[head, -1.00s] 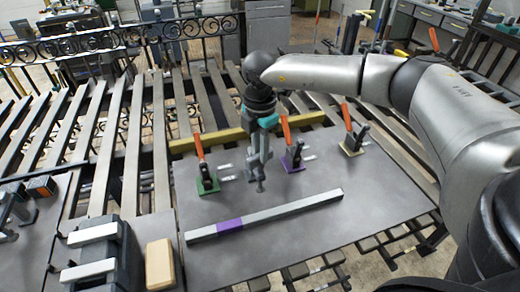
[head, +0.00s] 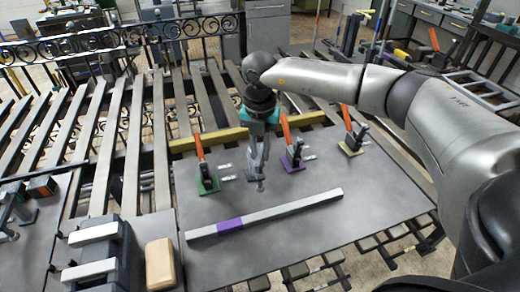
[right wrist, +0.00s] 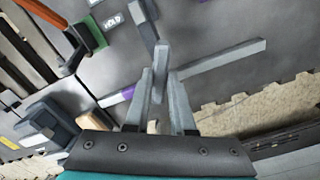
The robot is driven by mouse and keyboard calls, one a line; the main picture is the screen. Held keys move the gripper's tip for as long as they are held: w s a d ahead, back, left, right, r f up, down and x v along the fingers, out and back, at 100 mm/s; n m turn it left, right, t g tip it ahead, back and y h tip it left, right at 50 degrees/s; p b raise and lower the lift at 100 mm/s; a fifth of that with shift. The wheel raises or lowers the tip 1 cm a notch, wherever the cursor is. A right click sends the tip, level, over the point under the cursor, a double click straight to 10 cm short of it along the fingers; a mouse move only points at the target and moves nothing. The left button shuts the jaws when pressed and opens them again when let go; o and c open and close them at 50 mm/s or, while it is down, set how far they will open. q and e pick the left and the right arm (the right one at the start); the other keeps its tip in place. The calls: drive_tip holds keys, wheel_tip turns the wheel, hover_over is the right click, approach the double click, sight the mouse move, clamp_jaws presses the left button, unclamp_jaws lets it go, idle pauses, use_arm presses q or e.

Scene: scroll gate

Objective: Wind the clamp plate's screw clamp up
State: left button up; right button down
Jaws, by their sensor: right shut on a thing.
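The clamp plate (head: 320,240) is a broad grey sheet in the middle of the head view. My right gripper (head: 258,155) is low over it, between the green-based and purple-based clamps. In the right wrist view, its fingers (right wrist: 159,80) are shut on a slim grey bar (right wrist: 160,68), which looks like the handle of the screw clamp. A small grey spindle foot (head: 260,186) shows just below the fingers in the head view. The fingers hide most of the screw clamp, and I cannot tell its height above the plate. My left gripper is not in view.
Toggle clamps with orange handles stand on green (head: 207,185), purple (head: 292,164) and tan (head: 351,148) bases. A grey bar with a purple band (head: 285,211) lies in front. A tan block (head: 160,264) and dark grey device (head: 105,262) stand at front left.

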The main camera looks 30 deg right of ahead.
sight(260, 154)
drive_tip(key=n, duration=0.6)
drive_tip(key=shift+n+b, duration=0.3)
drive_tip(key=shift+b, duration=0.05)
drive_tip(key=n+b, duration=0.1)
drive_tip(key=n, duration=0.5)
drive_tip(key=shift+f, duration=0.1)
drive_tip(key=n+b, duration=0.1)
drive_tip(key=n, duration=0.5)
drive_tip(key=shift+n, duration=0.4)
drive_tip(key=n+b, duration=0.1)
drive_tip(key=n, duration=0.5)
drive_tip(key=shift+s+b, duration=0.1)
drive_tip(key=shift+b, duration=0.25)
drive_tip(key=shift+f, duration=0.1)
drive_tip(key=c, duration=0.8)
unclamp_jaws()
drive_tip(key=shift+o, duration=0.2)
drive_tip(key=shift+r, duration=0.2)
wheel_tip(260, 154, up, 15)
drive_tip(key=shift+p, duration=0.4)
